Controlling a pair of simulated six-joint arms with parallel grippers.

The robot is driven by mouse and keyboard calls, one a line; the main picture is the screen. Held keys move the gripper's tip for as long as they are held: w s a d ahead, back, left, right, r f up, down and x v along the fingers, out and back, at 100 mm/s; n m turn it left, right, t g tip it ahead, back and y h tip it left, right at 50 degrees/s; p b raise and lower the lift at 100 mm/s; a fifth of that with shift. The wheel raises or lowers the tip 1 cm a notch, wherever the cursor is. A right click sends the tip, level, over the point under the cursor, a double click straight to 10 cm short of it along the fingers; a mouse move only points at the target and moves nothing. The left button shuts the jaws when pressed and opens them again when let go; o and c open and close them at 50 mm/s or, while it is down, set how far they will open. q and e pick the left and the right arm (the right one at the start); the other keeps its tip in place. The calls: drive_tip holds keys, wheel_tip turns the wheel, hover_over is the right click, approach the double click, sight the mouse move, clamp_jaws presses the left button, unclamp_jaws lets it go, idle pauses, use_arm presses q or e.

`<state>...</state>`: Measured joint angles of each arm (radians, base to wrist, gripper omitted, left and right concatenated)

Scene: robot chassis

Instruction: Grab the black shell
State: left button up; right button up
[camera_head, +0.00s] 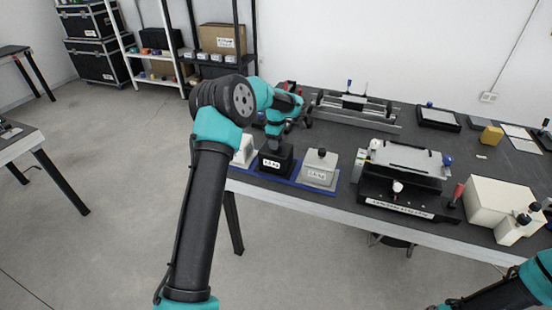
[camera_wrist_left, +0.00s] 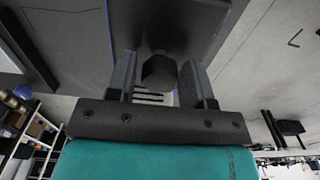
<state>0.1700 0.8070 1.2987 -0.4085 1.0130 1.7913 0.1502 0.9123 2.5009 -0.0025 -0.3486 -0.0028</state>
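The black shell (camera_head: 272,164) is a dark block with a white label. It stands in the middle of a blue-edged tray (camera_head: 313,187), between a white block (camera_head: 244,152) and a grey block (camera_head: 319,169). My left gripper (camera_head: 275,142) points down over the shell. In the left wrist view, the shell's dark body (camera_wrist_left: 190,18) fills the top middle, and its round knob (camera_wrist_left: 159,72) lies between the two fingers (camera_wrist_left: 158,82). The fingers look apart, with a narrow gap at the knob's left; contact on the right is unclear. My right gripper is out of view.
A black fixture with a clamp plate (camera_head: 405,158) stands right of the tray, with a cream box (camera_head: 497,207) beyond it. A metal rail fixture (camera_head: 352,108) lies behind. The table's front edge (camera_head: 330,207) is close to the tray.

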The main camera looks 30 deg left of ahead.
use_arm(q)
clamp_jaws()
drive_tip(key=shift+r, duration=0.15)
idle(0.6)
wheel_tip(320, 180, up, 10)
drive_tip(key=shift+f, duration=0.1)
idle(0.5)
idle(0.4)
